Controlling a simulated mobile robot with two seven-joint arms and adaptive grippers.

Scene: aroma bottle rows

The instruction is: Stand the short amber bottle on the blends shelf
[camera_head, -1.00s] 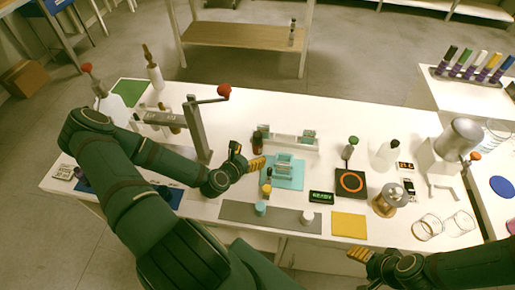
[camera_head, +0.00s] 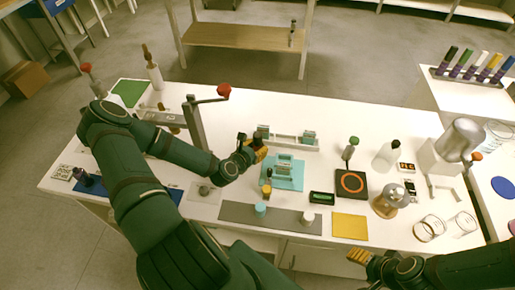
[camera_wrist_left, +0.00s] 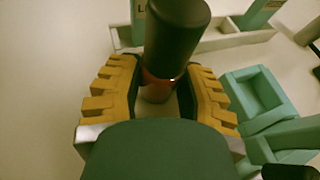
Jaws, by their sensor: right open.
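A bottle with a tall black cap (camera_wrist_left: 178,35) and a reddish-amber body (camera_wrist_left: 156,88) stands between the fingers of my left gripper (camera_wrist_left: 157,95). The fingers flank it, with a slim gap showing beside the body, so they look open. In the head view my left gripper (camera_head: 256,150) hides most of this bottle, at the left end of a low white rack (camera_head: 288,143) with teal blocks. No readable label shows which shelf is the blends shelf. My right gripper (camera_head: 359,258) is open and empty at the table's front edge.
A teal fixture (camera_head: 284,170) on a teal mat stands right of my left gripper. A small yellow dark-topped item (camera_head: 266,188) is in front. A grey press with a red knob (camera_head: 224,91) rises behind my left forearm.

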